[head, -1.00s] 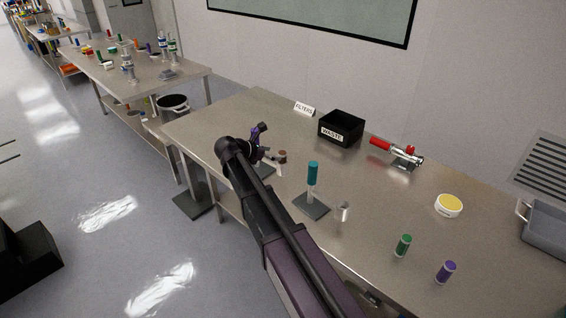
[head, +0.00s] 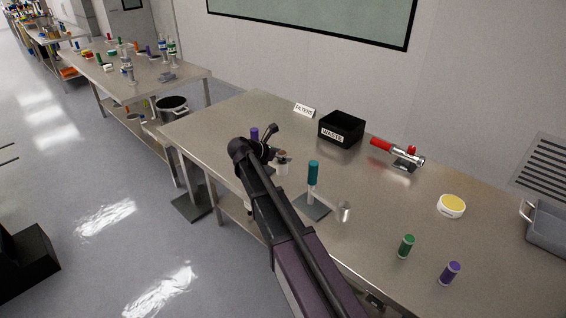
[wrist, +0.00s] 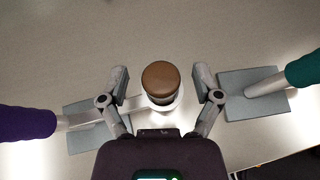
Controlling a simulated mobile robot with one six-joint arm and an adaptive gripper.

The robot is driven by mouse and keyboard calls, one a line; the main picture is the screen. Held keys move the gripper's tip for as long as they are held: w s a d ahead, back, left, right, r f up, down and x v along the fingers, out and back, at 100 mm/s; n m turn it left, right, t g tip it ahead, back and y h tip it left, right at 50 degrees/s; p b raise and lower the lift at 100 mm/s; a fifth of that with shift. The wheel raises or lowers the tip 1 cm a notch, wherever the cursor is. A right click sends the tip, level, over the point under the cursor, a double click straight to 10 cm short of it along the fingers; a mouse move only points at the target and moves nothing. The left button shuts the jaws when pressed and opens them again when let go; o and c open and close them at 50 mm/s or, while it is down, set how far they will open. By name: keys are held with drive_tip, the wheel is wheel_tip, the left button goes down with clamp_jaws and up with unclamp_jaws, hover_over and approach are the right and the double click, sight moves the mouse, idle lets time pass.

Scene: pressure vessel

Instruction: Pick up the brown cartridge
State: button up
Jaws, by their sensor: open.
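The brown cartridge (wrist: 161,80) shows in the wrist view as a round brown top over a pale, whitish lower part. It is centred between the two fingers of my gripper (wrist: 160,88), which are open with a gap on each side. In the head view the brown cartridge (head: 281,160) is small, just right of my gripper (head: 269,153) and partly hidden by it. I cannot tell whether the cartridge stands on a holder or on the table.
A purple-topped stand (wrist: 25,121) is at left and a teal-topped stand (wrist: 305,70) at right of my gripper.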

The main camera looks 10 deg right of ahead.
clamp_jaws()
drive_tip(key=shift+r, duration=0.1)
idle(0.4)
wheel_tip(320, 180, up, 10)
drive_tip(key=p, duration=1)
idle(0.6)
